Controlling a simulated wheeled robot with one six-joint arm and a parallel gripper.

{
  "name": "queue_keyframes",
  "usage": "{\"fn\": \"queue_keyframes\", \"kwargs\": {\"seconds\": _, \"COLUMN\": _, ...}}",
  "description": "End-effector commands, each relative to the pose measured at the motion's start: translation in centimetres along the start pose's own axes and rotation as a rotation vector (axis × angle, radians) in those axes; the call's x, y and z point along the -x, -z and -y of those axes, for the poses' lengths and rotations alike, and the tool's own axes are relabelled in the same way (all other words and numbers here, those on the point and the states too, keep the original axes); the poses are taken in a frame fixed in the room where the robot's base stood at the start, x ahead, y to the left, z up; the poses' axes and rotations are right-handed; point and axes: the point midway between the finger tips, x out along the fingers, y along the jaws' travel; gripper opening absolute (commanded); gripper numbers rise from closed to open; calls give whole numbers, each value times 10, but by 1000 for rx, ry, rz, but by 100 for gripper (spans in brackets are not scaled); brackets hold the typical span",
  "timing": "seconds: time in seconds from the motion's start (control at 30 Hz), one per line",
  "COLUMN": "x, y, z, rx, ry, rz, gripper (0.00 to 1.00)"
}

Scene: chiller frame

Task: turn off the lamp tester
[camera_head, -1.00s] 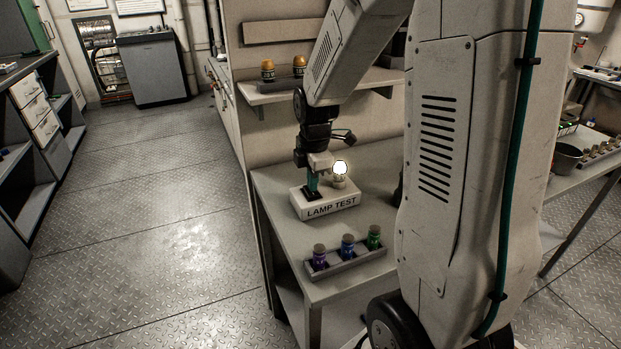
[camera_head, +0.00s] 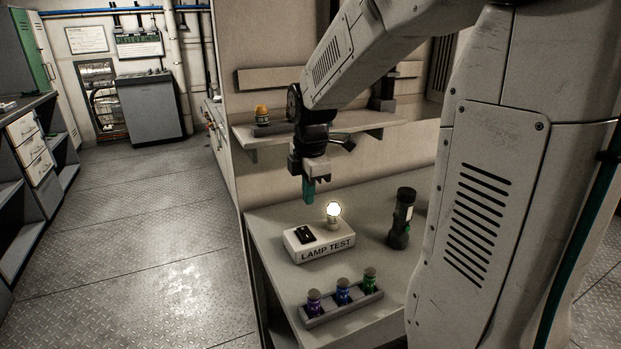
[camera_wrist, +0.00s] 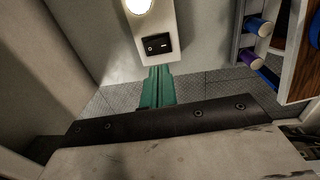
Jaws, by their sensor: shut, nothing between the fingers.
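The lamp tester (camera_head: 322,246) is a white box lettered LAMP TEST on the workbench. Its bulb (camera_head: 333,211) is lit, and the bulb also glows at the top of the wrist view (camera_wrist: 139,5). A black rocker switch (camera_head: 304,235) is on the left of its top; it also shows in the wrist view (camera_wrist: 157,44). My gripper (camera_head: 309,190), with green fingers, is shut and empty. It points down above the switch, apart from the box. In the wrist view the closed fingers (camera_wrist: 158,88) are just below the switch.
A grey rack (camera_head: 343,306) with purple, blue and green capped vials stands in front of the tester. A dark flashlight (camera_head: 402,218) stands upright to its right. A shelf (camera_head: 320,131) with an orange-topped jar (camera_head: 262,114) is on the wall behind. The floor at left is clear.

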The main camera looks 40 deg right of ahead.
Motion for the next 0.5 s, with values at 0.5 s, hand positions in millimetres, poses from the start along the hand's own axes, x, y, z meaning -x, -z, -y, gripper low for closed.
{"fn": "queue_keyframes", "kwargs": {"seconds": 0.5, "x": 43, "y": 0, "z": 2, "rx": 0, "ry": 1, "rz": 0, "gripper": 0}}
